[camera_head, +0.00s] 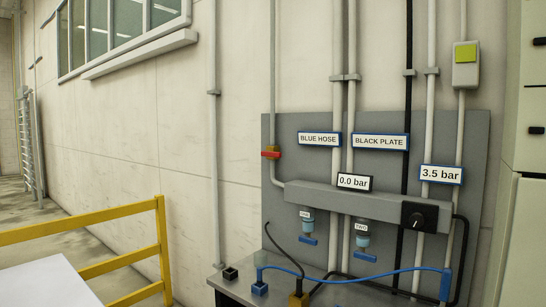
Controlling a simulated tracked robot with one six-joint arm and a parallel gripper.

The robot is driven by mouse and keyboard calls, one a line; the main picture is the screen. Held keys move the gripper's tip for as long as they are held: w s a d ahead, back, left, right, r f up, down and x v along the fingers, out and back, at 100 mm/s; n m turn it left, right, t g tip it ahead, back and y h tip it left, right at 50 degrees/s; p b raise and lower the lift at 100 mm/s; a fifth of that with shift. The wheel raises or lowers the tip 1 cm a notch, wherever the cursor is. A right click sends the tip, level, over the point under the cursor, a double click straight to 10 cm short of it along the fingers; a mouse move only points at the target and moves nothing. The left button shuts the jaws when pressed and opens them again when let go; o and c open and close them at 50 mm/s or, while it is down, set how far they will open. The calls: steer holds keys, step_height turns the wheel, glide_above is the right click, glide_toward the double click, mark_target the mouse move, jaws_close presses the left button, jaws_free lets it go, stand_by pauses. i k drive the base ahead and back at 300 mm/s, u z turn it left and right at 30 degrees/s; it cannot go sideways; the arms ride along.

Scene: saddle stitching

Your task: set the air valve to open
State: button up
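A small valve with a red handle (271,154) sits on the grey pipe that runs down into the left end of the manifold (388,205). Its handle lies crosswise to the vertical pipe. No label marks it as the air valve. Two blue-handled fittings hang under the manifold, one labelled ONE (307,240) and one labelled TWO (363,256). A display on the manifold reads 0.0 bar (354,182). A black knob (417,216) is at the manifold's right end. My gripper is not in view.
Signs read BLUE HOSE (319,139), BLACK PLATE (380,142) and 3.5 bar (441,175). A blue hose (350,281) lies across the bench below. A yellow railing (100,267) stands at the left front. A grey cabinet (525,150) stands at the right edge.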

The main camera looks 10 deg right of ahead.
mark_target(267, 152)
steer(key=u, duration=0.25)
steer(key=i, duration=2.15)
steer(key=u, duration=1.5)
